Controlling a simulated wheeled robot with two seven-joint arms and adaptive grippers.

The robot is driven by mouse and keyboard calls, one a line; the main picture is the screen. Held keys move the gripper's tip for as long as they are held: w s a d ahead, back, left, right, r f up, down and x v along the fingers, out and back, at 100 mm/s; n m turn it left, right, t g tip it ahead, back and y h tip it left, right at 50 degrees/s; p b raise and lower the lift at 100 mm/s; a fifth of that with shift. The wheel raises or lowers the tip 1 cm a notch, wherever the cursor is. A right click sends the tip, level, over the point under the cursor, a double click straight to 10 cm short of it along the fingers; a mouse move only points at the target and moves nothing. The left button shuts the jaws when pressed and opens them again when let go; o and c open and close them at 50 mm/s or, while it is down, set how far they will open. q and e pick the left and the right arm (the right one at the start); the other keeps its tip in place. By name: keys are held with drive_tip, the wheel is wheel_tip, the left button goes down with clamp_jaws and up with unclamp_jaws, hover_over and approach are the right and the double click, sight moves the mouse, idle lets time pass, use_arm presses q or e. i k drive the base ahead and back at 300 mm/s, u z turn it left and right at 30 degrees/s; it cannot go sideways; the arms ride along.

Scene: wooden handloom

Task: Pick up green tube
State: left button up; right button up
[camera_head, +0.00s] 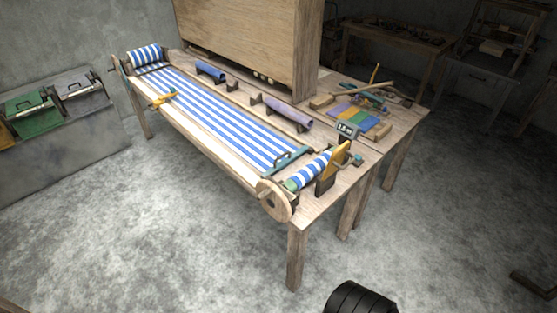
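I cannot make out a tube that is clearly green. A blue tube (211,71) rests on dark holders towards the back of the loom table. A purple tube (288,111) rests on similar holders nearer the middle right. A blue-and-white striped cloth roll (308,170) at the near end of the loom has a green end, beside a round wooden wheel (275,200).
Striped cloth (215,110) stretches along the wooden table. A yellow-handled tool (161,99) lies on its left edge. A tall wooden panel (245,45) stands behind. Coloured strips (358,118) and sticks lie at right. Grey floor (150,220) in front is clear.

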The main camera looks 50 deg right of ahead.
sight(296, 182)
drive_tip(key=z, duration=0.05)
drive_tip(key=i, duration=1.6)
drive_tip(key=z, duration=1.25)
drive_tip(key=i, duration=0.85)
drive_tip(key=z, duration=1)
